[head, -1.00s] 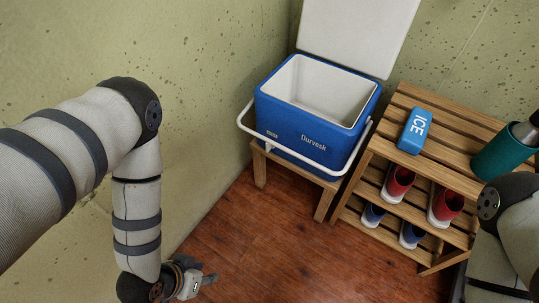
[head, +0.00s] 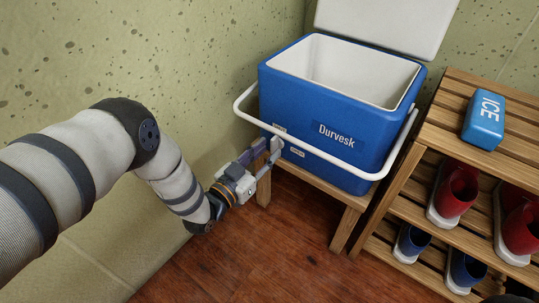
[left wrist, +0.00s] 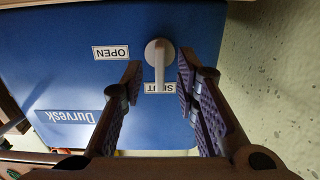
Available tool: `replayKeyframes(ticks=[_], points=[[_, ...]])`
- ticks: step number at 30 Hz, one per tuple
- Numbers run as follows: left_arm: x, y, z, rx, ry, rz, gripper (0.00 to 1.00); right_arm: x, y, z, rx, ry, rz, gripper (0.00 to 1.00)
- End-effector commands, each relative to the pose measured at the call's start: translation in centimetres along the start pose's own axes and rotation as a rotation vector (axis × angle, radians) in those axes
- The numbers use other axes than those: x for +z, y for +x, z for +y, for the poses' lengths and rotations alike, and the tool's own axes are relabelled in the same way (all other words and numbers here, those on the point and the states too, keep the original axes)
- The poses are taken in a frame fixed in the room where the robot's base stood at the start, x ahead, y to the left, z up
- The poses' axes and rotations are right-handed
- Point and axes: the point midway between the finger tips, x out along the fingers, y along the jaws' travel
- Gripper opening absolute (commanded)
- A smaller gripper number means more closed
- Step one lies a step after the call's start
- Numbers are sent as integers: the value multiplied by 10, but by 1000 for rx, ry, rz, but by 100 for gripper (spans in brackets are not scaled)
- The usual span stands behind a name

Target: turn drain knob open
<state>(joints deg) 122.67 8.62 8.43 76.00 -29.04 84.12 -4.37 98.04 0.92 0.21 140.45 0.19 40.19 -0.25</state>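The blue cooler (head: 320,110) with a white inside and open lid stands on a low wooden stand. In the left wrist view, which sees the cooler (left wrist: 60,70) upside down, the pale drain knob (left wrist: 158,58) is on its blue wall. The knob's lever points down in that picture, at the SHUT label (left wrist: 160,88); the OPEN label (left wrist: 110,53) is to the left. My left gripper (head: 264,155) is open at the cooler's lower front. Its fingers (left wrist: 158,75) are on either side of the lever, with gaps visible. My right gripper is out of view.
A white carry handle (head: 310,152) hangs across the cooler's front, close to my left gripper. The wooden stand (head: 318,188) is below. A slatted rack (head: 440,140) with shoes and a blue ICE block (head: 484,118) is on the right. The wall is close on the left.

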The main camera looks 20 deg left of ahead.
Motion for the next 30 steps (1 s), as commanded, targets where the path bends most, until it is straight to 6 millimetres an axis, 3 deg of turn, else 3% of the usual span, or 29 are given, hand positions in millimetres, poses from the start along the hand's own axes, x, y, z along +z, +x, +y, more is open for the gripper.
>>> replayKeyframes(ticks=[4, 11, 15, 30], points=[[1, 12, 0, 0, -1, -1, 28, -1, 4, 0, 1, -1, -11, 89], [-1, 13, 0, 0, -1, 0, 28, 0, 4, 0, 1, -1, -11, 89], [0, 13, 0, 0, -1, -1, 0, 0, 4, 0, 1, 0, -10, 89], [-1, 12, 0, -1, 69, -1, 0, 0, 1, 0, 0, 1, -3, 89]])
